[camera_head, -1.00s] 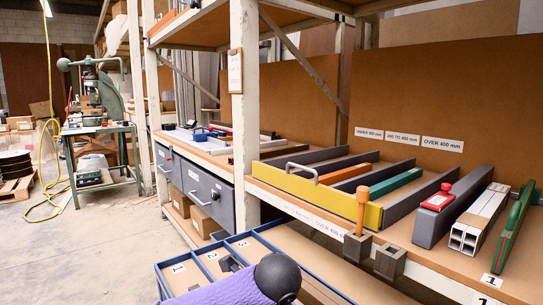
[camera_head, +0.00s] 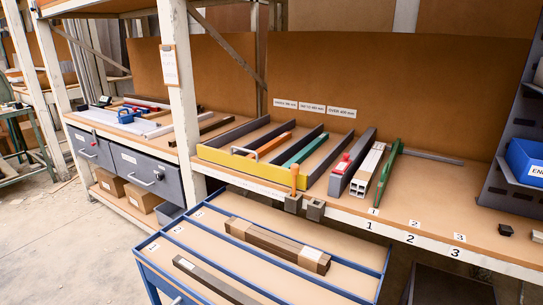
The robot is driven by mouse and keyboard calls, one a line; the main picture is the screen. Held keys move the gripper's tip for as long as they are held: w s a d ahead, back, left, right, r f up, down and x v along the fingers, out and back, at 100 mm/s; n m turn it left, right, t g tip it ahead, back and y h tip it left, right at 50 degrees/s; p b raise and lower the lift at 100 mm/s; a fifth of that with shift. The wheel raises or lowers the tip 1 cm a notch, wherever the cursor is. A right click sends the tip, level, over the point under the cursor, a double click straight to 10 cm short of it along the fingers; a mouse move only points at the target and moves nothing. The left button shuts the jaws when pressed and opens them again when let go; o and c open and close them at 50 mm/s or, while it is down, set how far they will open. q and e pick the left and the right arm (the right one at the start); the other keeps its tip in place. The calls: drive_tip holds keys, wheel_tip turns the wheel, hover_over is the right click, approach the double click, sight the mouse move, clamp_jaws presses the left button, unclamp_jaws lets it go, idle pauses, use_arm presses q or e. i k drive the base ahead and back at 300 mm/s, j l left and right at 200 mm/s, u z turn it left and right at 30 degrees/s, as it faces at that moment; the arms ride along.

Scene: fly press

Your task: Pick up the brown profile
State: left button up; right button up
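Two things in view are brown. A thin dark brown bar (camera_head: 203,130) lies on the left part of the rack shelf, beside the grey dividers. I cannot tell from the frame alone which one is the brown profile. Neither of my grippers is in view.
A dark grey profile (camera_head: 212,281) lies nearer in the trolley. Behind the trolley, the shelf (camera_head: 425,205) holds a yellow-fronted divider rack (camera_head: 240,168), a grey beam (camera_head: 350,165), white profiles (camera_head: 368,170) and a green bar (camera_head: 388,175). The shelf near the number labels is mostly clear.

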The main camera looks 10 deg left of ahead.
sight(172, 144)
drive_tip(key=i+j, duration=0.15)
drive_tip(key=j, duration=0.55)
drive_tip(key=i+j+z, duration=0.1)
drive_tip(key=j, duration=0.6)
drive_tip(key=i+j, duration=0.2)
drive_tip(key=j, duration=0.5)
drive_tip(key=i+j+z, duration=0.1)
drive_tip(key=j, duration=0.6)
drive_tip(key=i+j+z, duration=0.1)
drive_tip(key=j, duration=0.65)
drive_tip(key=i+j, duration=0.1)
drive_tip(key=j, duration=0.6)
